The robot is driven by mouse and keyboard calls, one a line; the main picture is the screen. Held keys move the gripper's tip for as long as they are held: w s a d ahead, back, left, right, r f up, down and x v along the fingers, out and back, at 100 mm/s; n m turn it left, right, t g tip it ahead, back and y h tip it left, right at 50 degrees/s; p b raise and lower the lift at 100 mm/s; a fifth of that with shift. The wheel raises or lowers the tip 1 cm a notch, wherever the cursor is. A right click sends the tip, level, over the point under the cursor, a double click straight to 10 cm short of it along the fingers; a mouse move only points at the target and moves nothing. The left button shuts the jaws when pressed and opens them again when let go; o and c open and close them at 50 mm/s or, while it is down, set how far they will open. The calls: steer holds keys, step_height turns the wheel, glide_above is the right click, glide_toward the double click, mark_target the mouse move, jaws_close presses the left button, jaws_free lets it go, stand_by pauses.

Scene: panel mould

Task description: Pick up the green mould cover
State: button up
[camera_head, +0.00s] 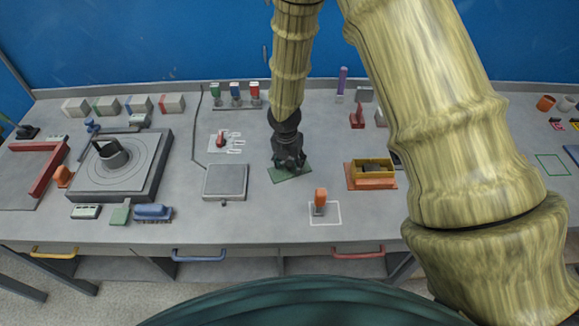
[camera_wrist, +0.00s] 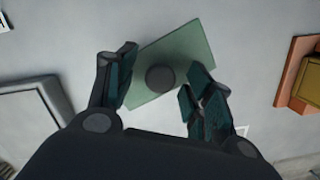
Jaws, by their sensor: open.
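The green mould cover (camera_wrist: 177,42) is a flat green plate with a round dark knob (camera_wrist: 160,78) in its middle. In the wrist view it lies at a slant on the grey bench, between and beyond my fingers. In the head view the cover (camera_head: 290,174) shows under my gripper (camera_head: 289,162), partly hidden by it. My gripper also shows in the wrist view (camera_wrist: 160,84), open, with one finger on each side of the knob. No contact with the knob can be made out.
A grey square plate (camera_head: 225,181) lies left of the cover. An orange tray with a yellow box (camera_head: 371,172) stands to the right. An orange-topped block (camera_head: 320,200) stands nearer the front edge. A red-handled piece (camera_head: 221,140) lies behind left.

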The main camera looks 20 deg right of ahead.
steer(key=shift+w+d+f, duration=0.1)
steer(key=shift+f, duration=0.25)
steer(key=shift+c, duration=0.2)
steer(key=c, duration=1.1)
